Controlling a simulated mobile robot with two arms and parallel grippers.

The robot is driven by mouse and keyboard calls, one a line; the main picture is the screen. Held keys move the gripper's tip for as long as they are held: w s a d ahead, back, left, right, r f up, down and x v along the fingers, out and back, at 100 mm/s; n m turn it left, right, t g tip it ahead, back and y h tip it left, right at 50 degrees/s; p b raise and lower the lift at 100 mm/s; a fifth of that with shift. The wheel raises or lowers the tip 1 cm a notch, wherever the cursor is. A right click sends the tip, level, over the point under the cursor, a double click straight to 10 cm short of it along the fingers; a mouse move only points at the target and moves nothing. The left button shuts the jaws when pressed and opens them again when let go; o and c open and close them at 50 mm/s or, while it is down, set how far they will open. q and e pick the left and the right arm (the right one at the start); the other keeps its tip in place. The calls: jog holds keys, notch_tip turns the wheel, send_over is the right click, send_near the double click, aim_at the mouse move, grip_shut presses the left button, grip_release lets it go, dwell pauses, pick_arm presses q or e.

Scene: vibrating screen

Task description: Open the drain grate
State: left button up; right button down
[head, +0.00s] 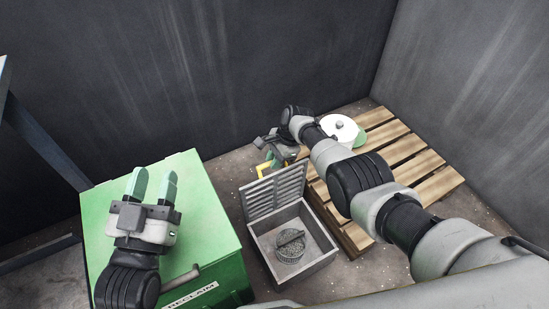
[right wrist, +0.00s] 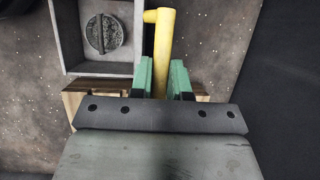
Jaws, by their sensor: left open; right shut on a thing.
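The grey slatted drain grate (head: 275,189) stands raised, close to upright, at the back edge of the open drain box (head: 327,258). A yellow handle (head: 264,168) shows just behind the grate's top. My right gripper (head: 278,164) is behind the grate, partly hidden by it and by its own arm. In the right wrist view the yellow handle (right wrist: 164,50) lies between the green fingers of the right gripper (right wrist: 164,78), which is shut on it. My left gripper (head: 155,184) is open and empty above the green box.
The drain box holds a round strainer with a bar (head: 290,246). A green cabinet (head: 215,225) with a lever stands left. A wooden pallet (head: 425,163) at right carries a white round container (head: 338,127). Dark walls close off the back and right.

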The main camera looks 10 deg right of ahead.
jog(key=shift+s+f, duration=0.15)
jog(key=c, duration=1.1)
grip_release()
jog(key=shift+p+v, duration=0.8)
jog(key=shift+p, duration=0.1)
jog(key=p+v, duration=0.6)
jog(key=p, duration=0.1)
jog(key=shift+a, duration=0.2)
jog(key=shift+d+r+p, duration=0.2)
jog(key=shift+r+p, duration=0.05)
jog(key=shift+p, duration=0.3)
jog(key=shift+c, duration=0.3)
